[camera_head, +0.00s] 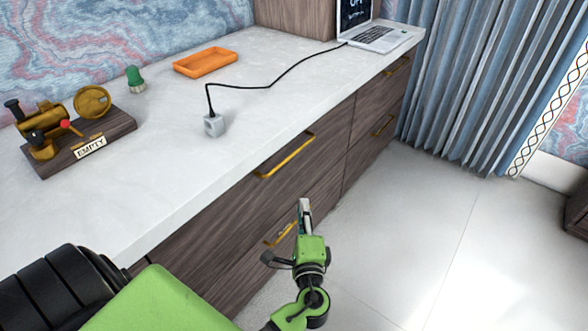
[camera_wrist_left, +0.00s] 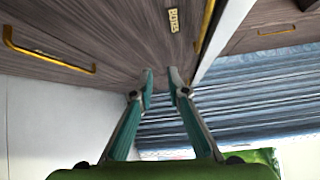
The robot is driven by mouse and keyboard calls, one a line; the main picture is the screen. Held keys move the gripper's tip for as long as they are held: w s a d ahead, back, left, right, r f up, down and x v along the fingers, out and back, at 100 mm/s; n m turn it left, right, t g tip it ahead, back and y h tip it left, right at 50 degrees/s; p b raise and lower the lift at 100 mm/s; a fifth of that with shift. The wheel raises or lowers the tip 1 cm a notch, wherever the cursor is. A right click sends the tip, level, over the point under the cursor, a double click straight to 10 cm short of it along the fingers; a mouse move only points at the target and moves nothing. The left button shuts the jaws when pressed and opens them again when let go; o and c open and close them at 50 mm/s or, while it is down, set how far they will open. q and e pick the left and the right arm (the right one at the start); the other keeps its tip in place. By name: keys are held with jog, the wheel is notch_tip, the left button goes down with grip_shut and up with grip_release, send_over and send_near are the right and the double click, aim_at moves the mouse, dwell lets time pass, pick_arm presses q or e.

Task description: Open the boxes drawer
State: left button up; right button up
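The desk has dark wood drawer fronts with gold handles. The upper near handle (camera_head: 285,155) and a lower near handle (camera_head: 280,235) show in the head view, and their drawers look shut there. In the left wrist view, a small label (camera_wrist_left: 174,20) is on a wood front, too blurred to read, between one gold handle (camera_wrist_left: 45,50) and another gold handle (camera_wrist_left: 205,25). I cannot tell which drawer is the boxes drawer. My green left gripper (camera_head: 305,205) is just right of the lower handle, apart from it. Its fingertips (camera_wrist_left: 161,74) show a narrow empty gap. My right gripper is not in view.
On the white desktop (camera_head: 165,195) are an orange tray (camera_head: 206,61), a green-topped object (camera_head: 134,78), a brass device on a wooden base labelled EMPTY (camera_head: 90,147), a grey corded block (camera_head: 213,125) and a laptop (camera_head: 375,36). Floor (camera_head: 440,230) right of the drawers is clear.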

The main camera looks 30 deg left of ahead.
aim_at(294, 152)
pick_arm(q)
notch_tip(294, 152, up, 6)
jog(key=a+r+t+y+b, duration=0.1)
jog(key=y, duration=0.1)
jog(key=shift+n, duration=0.4)
jog(key=x, duration=1.3)
jog(key=shift+a+f, duration=0.15)
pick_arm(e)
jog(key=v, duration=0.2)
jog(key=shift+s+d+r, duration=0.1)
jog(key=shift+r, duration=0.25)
pick_arm(q)
jog(key=shift+s, duration=0.1)
grip_shut()
